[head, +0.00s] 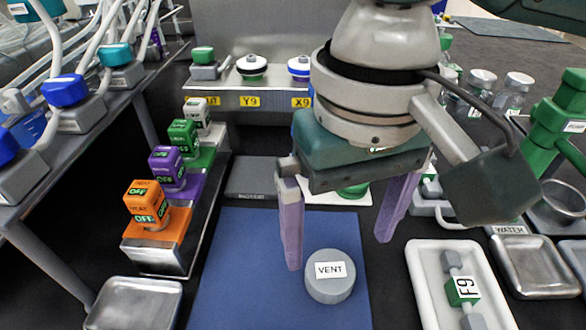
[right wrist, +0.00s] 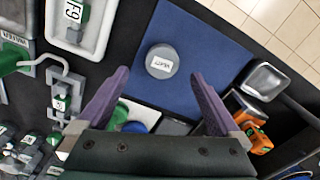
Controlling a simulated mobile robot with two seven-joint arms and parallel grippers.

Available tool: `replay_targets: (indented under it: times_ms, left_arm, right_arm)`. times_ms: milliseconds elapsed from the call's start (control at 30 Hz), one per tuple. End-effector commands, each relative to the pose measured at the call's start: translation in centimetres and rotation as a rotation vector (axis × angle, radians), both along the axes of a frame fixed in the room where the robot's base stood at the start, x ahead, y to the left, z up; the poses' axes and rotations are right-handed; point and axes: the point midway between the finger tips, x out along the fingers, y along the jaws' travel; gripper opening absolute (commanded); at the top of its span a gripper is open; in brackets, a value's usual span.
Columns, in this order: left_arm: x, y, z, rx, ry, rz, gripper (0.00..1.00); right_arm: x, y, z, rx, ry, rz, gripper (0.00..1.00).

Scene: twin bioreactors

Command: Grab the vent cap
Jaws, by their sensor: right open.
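The vent cap (head: 330,277) is a grey round cap with a white VENT label, lying on the blue mat (head: 228,262). It also shows in the right wrist view (right wrist: 162,61), beyond and between the fingertips. My right gripper (head: 340,250) is open, its two purple fingers pointing down, wide apart and empty. In the head view the left finger ends just left of the cap and the right finger is to the upper right of it. The fingers do not appear to touch the cap. My left gripper is not in view.
A white tray (head: 428,290) with a green F9 fitting (head: 463,290) lies right of the mat. Orange (head: 148,203), purple and green OFF switches stand on the left. Metal trays lie at the lower left (head: 133,303) and right (head: 535,266). A shelf with Y9 and X9 labels is behind.

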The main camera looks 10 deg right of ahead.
Motion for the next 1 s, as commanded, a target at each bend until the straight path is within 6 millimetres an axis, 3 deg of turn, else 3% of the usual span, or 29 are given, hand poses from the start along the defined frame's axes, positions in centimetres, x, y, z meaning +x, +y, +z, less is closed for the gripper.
replay_targets:
  times_ms: [400, 667, 1000]
  left_arm:
    - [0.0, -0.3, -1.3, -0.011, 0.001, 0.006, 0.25]
    - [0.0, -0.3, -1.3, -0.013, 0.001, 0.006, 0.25]
    - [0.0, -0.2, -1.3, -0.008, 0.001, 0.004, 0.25]
  right_arm:
    - [0.2, 0.4, -5.4, -0.001, -0.001, 0.003, 1.00]
    - [0.2, 0.4, -5.6, 0.000, -0.003, 0.004, 1.00]
    - [0.2, 0.4, -5.5, 0.000, -0.002, 0.003, 0.63]
